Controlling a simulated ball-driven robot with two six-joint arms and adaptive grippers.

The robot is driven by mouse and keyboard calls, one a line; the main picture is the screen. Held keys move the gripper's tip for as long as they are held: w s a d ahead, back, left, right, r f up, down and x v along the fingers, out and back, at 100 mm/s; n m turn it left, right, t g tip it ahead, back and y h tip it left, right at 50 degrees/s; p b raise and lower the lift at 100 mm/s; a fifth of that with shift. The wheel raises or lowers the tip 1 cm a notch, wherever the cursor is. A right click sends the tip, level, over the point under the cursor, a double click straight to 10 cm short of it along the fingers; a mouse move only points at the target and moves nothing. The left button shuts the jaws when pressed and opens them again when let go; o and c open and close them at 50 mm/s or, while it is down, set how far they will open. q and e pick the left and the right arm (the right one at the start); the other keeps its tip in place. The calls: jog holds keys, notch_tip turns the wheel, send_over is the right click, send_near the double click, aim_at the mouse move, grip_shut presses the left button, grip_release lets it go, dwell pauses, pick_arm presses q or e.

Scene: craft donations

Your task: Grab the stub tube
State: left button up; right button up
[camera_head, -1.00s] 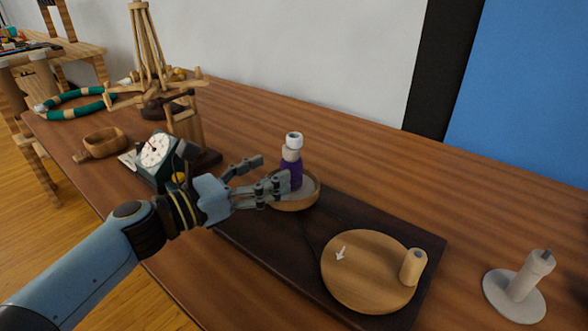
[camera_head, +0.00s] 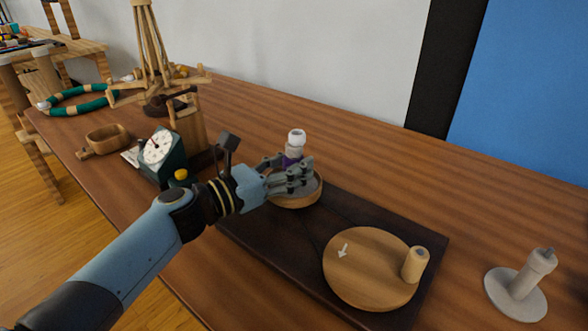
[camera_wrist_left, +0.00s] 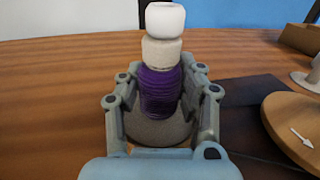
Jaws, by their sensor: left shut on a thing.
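A purple-wound tube (camera_head: 294,154) with pale and white round pieces stacked on top stands upright in a shallow round wooden-rimmed dish (camera_head: 298,202). It also fills the middle of the left wrist view (camera_wrist_left: 160,88). My left gripper (camera_head: 291,167) is shut on its purple part, one finger on each side, and hides much of it in the head view. A short tan cylinder (camera_head: 414,266) stands on the right edge of a round wooden disc (camera_head: 365,285), apart from the gripper. I cannot tell from looks which one is called the stub tube. My right gripper is not in view.
The dish and disc sit on a dark board (camera_head: 305,262). A dial scale (camera_head: 162,158) stands left of the gripper, near a small wooden bowl (camera_head: 108,138). A grey spindle stand (camera_head: 520,288) is at the right. The table behind the board is clear.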

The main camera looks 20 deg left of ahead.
pick_arm(q)
jog(key=shift+c, duration=1.1)
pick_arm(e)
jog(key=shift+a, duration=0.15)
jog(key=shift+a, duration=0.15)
